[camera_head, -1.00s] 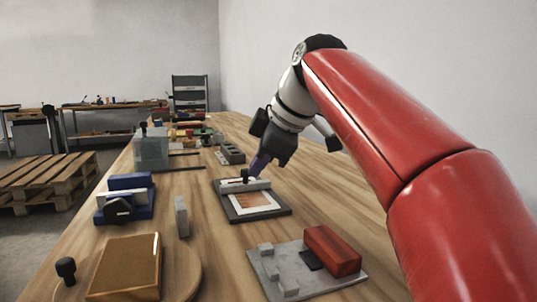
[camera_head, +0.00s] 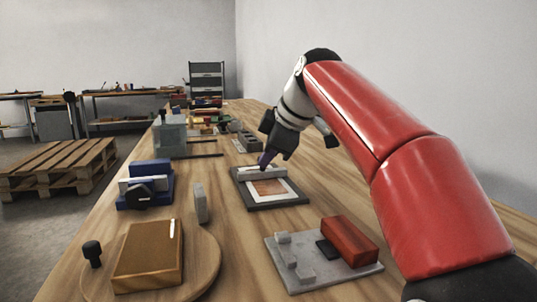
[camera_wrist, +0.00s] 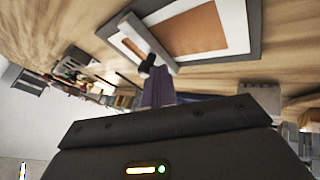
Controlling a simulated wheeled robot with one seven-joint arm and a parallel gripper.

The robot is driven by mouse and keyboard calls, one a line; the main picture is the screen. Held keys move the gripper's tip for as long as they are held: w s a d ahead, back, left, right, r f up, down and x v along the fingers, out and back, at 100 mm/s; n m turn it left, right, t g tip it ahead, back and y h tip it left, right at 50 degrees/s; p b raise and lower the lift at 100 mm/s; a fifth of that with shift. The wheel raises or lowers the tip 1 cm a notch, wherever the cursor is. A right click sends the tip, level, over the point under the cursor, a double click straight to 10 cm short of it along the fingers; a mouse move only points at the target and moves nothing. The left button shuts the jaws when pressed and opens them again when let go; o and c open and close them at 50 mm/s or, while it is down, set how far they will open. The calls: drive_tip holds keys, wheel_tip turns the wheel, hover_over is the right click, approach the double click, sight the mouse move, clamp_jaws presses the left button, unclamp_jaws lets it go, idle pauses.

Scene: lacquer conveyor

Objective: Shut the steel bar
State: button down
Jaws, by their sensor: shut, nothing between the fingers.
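The steel bar (camera_head: 256,173) is a pale grey strip lying across the far end of a dark frame (camera_head: 279,206). The frame holds a white sheet with a brown panel (camera_head: 270,187). In the wrist view the bar (camera_wrist: 152,42) crosses the sheet near one end, with a dark knob (camera_wrist: 147,64) by its near end. My gripper (camera_head: 264,163) is shut and empty, pointing down at the bar by the knob. Its purple fingers (camera_wrist: 157,92) sit close to the knob in the wrist view; I cannot tell whether they touch it.
A grey plate with a red block (camera_head: 349,240) lies nearer, to the right. A blue device (camera_head: 146,185), an upright grey block (camera_head: 201,203) and a brown block on a round board (camera_head: 148,255) stand left. More fixtures line the far table. Bare wood surrounds the frame.

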drive_tip(key=w+p, duration=0.1)
drive_tip(key=w, duration=0.1)
drive_tip(key=w+a+p, duration=0.1)
drive_tip(key=w+p, duration=0.2)
drive_tip(key=w, duration=0.1)
drive_tip(key=shift+a+r+p, duration=0.25)
drive_tip(key=shift+a+p, duration=0.1)
drive_tip(key=shift+p, duration=0.05)
drive_tip(key=shift+w+a+f, duration=0.15)
drive_tip(key=shift+w, duration=0.25)
